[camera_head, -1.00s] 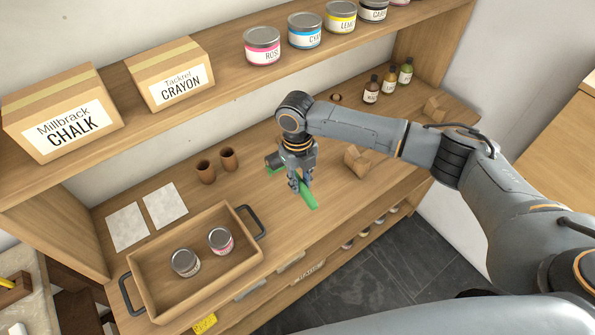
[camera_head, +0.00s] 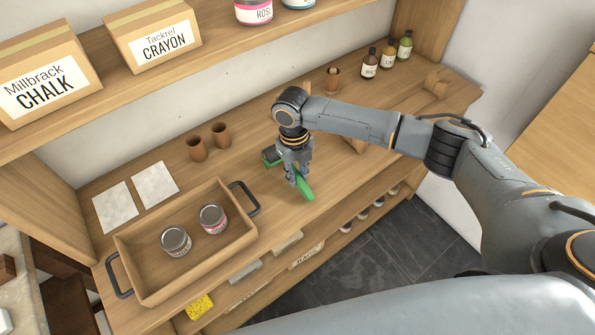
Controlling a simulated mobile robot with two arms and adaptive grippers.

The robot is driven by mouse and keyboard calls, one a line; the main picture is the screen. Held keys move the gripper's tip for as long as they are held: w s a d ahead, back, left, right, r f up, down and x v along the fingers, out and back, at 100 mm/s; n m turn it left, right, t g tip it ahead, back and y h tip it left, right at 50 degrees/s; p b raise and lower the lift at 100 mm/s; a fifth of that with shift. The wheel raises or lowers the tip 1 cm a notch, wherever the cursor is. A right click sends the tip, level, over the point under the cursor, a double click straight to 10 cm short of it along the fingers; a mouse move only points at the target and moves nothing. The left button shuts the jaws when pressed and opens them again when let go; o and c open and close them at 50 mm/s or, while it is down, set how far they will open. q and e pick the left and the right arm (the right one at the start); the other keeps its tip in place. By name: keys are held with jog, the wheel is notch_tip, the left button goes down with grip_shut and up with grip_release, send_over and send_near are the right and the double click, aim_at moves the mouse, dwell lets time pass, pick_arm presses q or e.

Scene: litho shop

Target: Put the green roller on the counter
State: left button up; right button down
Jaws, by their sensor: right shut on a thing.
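The green roller (camera_head: 305,188) has a green handle and a dark roller part at its left end. It is at the wooden worktop, right of the tray; I cannot tell whether it touches the surface or hangs just above it. My right gripper (camera_head: 297,180) points down and is shut on the roller, hiding its middle. My left gripper is not in view. I cannot tell which surface here is the counter.
A wooden tray (camera_head: 150,291) with two cans and dark handles stands left on the worktop (camera_head: 92,240). Two brown cups (camera_head: 197,149) and paper sheets lie behind it. Bottles (camera_head: 386,56) stand at the back right. A shelf with boxes (camera_head: 155,34) overhangs the back. Another wooden surface (camera_head: 560,110) is at right.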

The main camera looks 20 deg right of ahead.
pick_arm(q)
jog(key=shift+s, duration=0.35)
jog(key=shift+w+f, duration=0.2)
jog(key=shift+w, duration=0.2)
pick_arm(e)
jog(key=shift+f, duration=0.3)
jog(key=c, duration=1.1)
grip_release()
